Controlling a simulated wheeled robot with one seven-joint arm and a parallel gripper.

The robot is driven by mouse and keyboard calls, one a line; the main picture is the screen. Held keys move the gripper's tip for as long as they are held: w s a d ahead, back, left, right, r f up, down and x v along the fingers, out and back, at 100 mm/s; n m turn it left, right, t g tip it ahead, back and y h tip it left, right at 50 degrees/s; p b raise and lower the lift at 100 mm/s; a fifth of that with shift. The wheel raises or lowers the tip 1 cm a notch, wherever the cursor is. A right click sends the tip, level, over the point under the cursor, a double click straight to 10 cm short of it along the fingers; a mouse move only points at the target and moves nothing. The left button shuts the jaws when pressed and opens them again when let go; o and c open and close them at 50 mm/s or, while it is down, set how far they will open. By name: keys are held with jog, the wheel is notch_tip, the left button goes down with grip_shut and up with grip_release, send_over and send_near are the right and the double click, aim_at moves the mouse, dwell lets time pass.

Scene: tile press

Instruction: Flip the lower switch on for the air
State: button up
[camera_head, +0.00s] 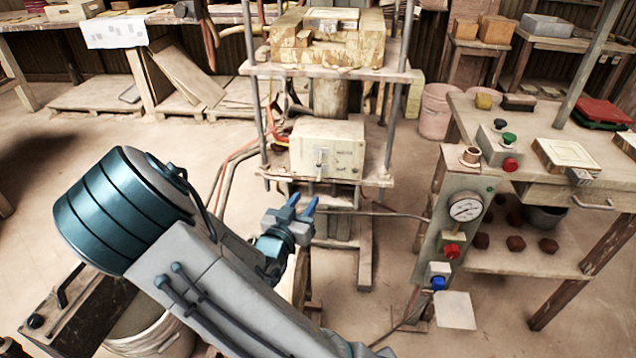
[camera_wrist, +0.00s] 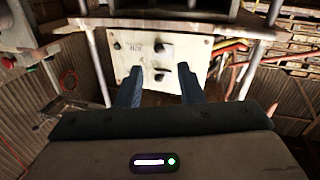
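A pale control box (camera_head: 327,148) is mounted on the press. A switch (camera_head: 320,157) shows on its front in the head view. In the wrist view the box's front panel (camera_wrist: 190,47) carries two dark switches, one nearer the picture's top (camera_wrist: 163,50) and one below it (camera_wrist: 162,75). The label and orange hoses lie on opposite sides in the two views, so the wrist picture appears upside down. My gripper (camera_head: 302,203) is in front of and below the box, its blue fingers apart and empty. In the wrist view the fingers (camera_wrist: 161,75) flank the switches. No contact is visible; switch positions are unclear.
The press's lower shelf (camera_head: 376,181) and upright posts (camera_head: 392,100) surround the box. Orange hoses (camera_head: 238,155) run at its left. A gauge panel (camera_head: 466,209) with red and blue buttons stands at right beside a workbench (camera_head: 470,115). Floor between is mostly clear.

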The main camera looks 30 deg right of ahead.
aim_at(317, 182)
jog(key=x, duration=0.9)
jog(key=shift+w+d, duration=0.1)
grip_shut()
